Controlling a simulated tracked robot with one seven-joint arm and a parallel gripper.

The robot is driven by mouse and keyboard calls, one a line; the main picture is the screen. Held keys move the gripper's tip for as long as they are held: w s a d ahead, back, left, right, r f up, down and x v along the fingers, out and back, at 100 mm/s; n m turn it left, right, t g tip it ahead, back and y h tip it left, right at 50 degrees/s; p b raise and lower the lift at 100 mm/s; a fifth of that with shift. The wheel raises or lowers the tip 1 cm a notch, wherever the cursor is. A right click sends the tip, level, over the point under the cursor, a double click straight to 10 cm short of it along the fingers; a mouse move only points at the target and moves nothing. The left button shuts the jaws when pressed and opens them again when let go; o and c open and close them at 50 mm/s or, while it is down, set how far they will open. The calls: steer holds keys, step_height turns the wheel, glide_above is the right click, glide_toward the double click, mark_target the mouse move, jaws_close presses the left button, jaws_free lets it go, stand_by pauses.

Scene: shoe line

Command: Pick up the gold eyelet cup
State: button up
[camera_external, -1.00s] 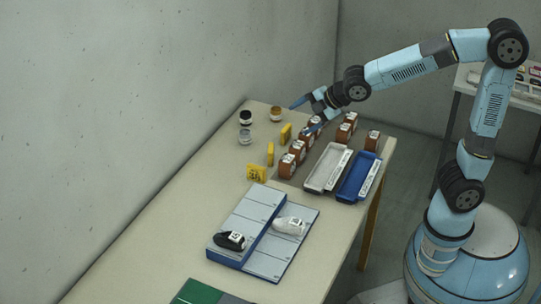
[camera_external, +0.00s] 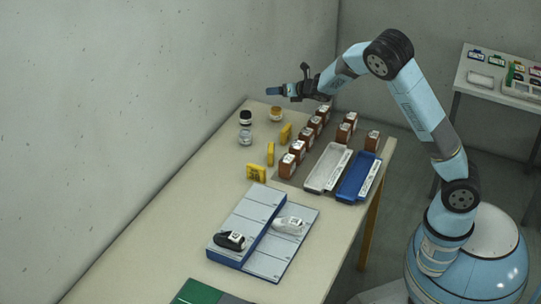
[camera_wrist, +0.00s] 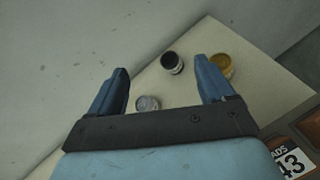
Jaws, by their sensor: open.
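The gold eyelet cup (camera_external: 276,113) stands upright at the far end of the table, right of a black cup (camera_external: 246,117) and behind a silver-grey cup (camera_external: 245,136). In the wrist view the gold cup (camera_wrist: 222,65) shows just past the right finger, which hides part of it. There the black cup (camera_wrist: 172,63) and the silver cup (camera_wrist: 147,103) appear between the fingers. My gripper (camera_external: 276,91) is open and empty, above the table's far end, higher than the cups and apart from them. Its fingers (camera_wrist: 160,82) also show in the wrist view.
Yellow stands (camera_external: 285,132) and rows of brown boxes (camera_external: 298,150) are in front and to the right. A white tray (camera_external: 322,178) and a blue tray (camera_external: 352,188) lie at the right edge. A grey wall (camera_external: 150,110) runs along the left side.

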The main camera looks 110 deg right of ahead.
steer(key=s+d+f+n, duration=0.5)
steer(key=d, duration=0.1)
glide_toward(275, 109)
steer(key=x, duration=0.4)
steer(key=shift+s+d+f, duration=0.1)
steer(key=shift+d+f, duration=0.1)
steer(key=shift+f, duration=0.2)
steer(key=shift+x, duration=3.55)
steer(key=shift+r, duration=0.15)
steer(key=shift+c, duration=0.2)
steer(key=c, duration=1)
steer(key=shift+c, duration=0.5)
steer(key=shift+r, duration=0.15)
